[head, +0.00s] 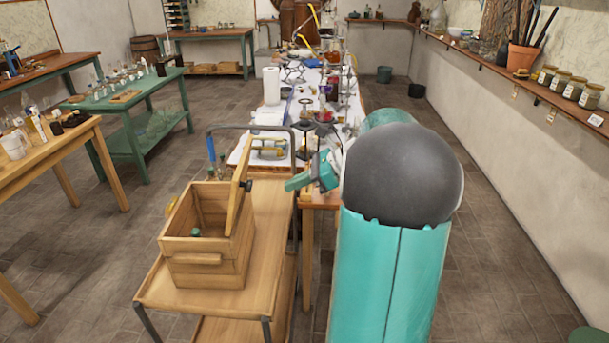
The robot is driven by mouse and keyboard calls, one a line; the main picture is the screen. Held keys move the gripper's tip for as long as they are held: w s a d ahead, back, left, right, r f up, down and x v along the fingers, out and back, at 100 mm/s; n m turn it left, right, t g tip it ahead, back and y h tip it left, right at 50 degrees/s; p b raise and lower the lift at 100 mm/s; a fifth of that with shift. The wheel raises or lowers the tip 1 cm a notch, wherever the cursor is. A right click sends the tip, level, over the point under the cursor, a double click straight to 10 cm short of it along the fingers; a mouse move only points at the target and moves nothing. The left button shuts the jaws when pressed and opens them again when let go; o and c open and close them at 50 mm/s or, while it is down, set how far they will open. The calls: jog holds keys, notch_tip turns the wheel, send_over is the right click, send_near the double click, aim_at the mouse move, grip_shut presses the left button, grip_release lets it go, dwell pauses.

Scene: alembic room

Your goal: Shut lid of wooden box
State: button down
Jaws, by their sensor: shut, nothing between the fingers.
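The wooden box (208,259) stands on a wooden cart, with its lid (238,205) raised on the right side, tilted up and open. Inside the box a dark bottle or similar small thing (195,232) shows in part. My gripper (290,184) is teal, to the right of the lid's upper part and apart from it in the picture. Its fingers are shut and hold nothing. My own arm hides the area to the right of the gripper.
The cart (269,225) has a dark metal handle (212,142) behind the box. A long table (308,105) crowded with glassware and papers runs behind the cart. A green table (124,113) and a wooden table (40,150) stand to the left, with open floor between.

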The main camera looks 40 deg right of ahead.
aim_at(245, 183)
jog(key=w+a, duration=0.5)
jog(key=shift+w+f, duration=0.15)
jog(key=shift+f, duration=0.3)
jog(key=shift+w, duration=0.1)
